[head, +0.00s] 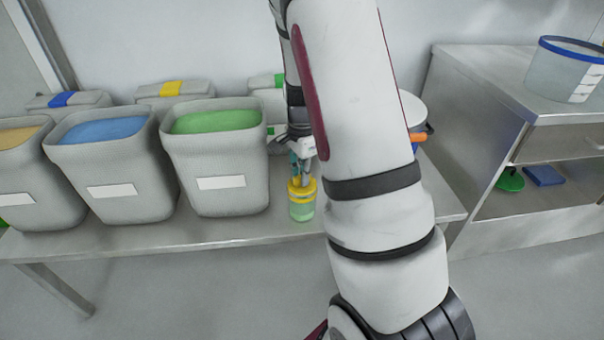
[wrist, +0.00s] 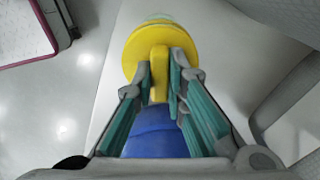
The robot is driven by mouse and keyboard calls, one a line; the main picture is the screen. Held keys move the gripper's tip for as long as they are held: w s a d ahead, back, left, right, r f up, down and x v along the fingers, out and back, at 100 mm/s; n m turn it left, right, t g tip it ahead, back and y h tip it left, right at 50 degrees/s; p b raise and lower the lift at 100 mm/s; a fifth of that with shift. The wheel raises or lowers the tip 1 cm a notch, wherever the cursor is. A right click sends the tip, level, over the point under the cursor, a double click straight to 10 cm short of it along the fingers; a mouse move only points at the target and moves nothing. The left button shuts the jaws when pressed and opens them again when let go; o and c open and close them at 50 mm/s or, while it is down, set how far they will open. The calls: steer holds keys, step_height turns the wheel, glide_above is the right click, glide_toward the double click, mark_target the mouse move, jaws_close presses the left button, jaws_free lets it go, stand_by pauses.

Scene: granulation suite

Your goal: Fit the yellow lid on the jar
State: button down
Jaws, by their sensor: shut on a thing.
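My gripper (wrist: 159,80) is shut on the upright tab of the yellow lid (wrist: 134,50), with one finger on each side. In the head view the lid (head: 301,185) is at the top of a small clear jar (head: 302,212) with pale green contents, near the table's front edge. The jar appears upright. A little of what looks like the jar (wrist: 160,17) shows beyond the lid in the wrist view. The lid hides the jar's mouth, so I cannot tell whether it is seated or just above the rim.
A grey bin with green contents (head: 218,160) stands close left of the jar, beside a blue-filled bin (head: 115,165). My arm hides much of the table's right part. A steel cabinet (head: 480,85) with a clear tub (head: 560,75) stands at right.

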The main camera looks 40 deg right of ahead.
steer(key=shift+f+b, duration=0.35)
steer(key=shift+f, duration=0.15)
steer(key=c, duration=1.5)
jaws_free()
steer(key=shift+c, duration=0.2)
step_height(320, 180, up, 12)
